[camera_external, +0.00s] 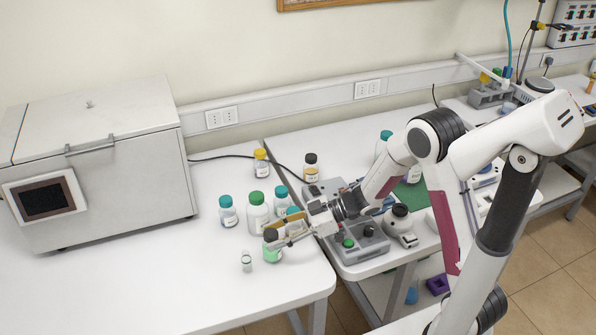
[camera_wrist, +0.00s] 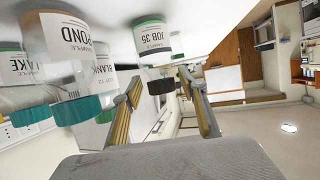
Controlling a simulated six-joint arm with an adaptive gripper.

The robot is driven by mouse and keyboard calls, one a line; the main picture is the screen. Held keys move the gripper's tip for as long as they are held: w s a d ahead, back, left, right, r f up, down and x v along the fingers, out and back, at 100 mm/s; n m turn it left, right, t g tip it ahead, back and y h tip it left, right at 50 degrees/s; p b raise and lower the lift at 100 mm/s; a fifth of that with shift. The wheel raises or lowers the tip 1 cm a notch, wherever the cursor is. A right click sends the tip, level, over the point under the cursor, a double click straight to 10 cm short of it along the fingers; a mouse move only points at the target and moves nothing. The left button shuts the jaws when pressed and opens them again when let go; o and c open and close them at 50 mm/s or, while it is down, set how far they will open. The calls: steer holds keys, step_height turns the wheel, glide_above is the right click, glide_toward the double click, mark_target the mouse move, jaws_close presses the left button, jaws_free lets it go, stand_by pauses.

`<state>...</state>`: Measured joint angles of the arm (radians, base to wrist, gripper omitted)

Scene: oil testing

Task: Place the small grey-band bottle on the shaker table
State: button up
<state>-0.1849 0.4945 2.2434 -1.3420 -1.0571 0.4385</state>
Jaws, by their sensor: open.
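My gripper (camera_external: 283,235) is open, with its fingers at a dark-capped bottle (camera_external: 272,252) that has a green lower part. In the wrist view this bottle (camera_wrist: 153,45) appears upside down, labelled "JOB 35", its dark cap between my open fingers (camera_wrist: 160,98); I cannot tell whether they touch. A small vial (camera_external: 246,261) stands just left of it. Another dark-capped bottle (camera_external: 311,168) stands farther back. I cannot tell for certain which one has the grey band. A grey device (camera_external: 363,245) with a green button and black knob, apparently the shaker table, stands partly behind my gripper.
Teal- and green-capped bottles (camera_external: 228,213) (camera_external: 258,213) stand close behind the gripper; one is labelled "POND" (camera_wrist: 68,40). A yellow-capped bottle (camera_external: 260,163) stands farther back. A large grey box (camera_external: 110,180) fills the left. The front-left table (camera_external: 150,290) is clear.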

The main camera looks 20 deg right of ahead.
steer(key=v, duration=1)
steer(key=shift+s, duration=0.1)
steer(key=shift+d, duration=0.1)
stand_by(0.7)
